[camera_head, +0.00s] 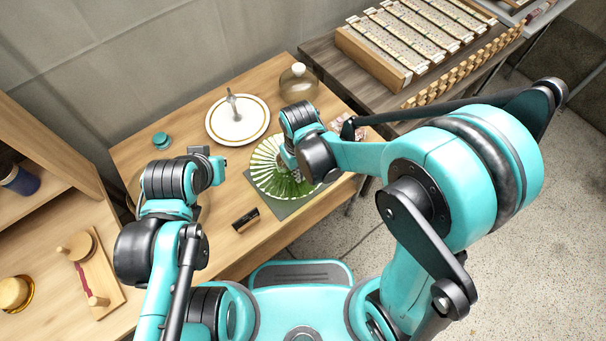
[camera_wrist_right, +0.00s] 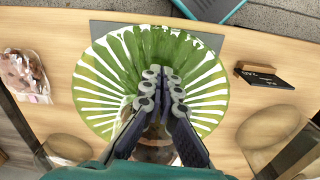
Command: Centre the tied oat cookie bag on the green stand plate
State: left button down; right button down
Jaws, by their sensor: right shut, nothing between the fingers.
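The green-and-white striped stand plate (camera_head: 268,176) is at the front right of the table; it fills the middle of the right wrist view (camera_wrist_right: 100,85). My right gripper (camera_wrist_right: 163,82) is shut and empty above the plate; in the head view (camera_head: 290,160) its wrist hides part of the plate. A clear bag of brown cookies with a pale label (camera_wrist_right: 22,75) is beside the plate, apart from it; I cannot tell if it is the oat one. Something translucent brownish (camera_wrist_right: 155,150) shows behind my fingers, too covered to identify. My left gripper (camera_head: 203,158) is over the table's left part; its fingers are unclear.
A small dark sign (camera_head: 245,219) stands near the plate. A gold-rimmed white plate (camera_head: 238,135), a glass dome (camera_head: 298,83) and a teal item (camera_head: 160,140) are farther back. A grey mat (camera_head: 290,208) shows under the stand plate.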

jog(key=shift+w+a+r, duration=0.1)
jog(key=shift+w+a, duration=0.2)
jog(key=shift+w, duration=0.2)
jog(key=shift+w+a, duration=0.25)
jog(key=shift+w, duration=0.25)
jog(key=shift+w+a, duration=0.4)
jog(key=shift+w, duration=0.2)
jog(key=shift+w+a, duration=0.1)
jog(key=shift+w, duration=0.15)
jog(key=shift+s, duration=0.1)
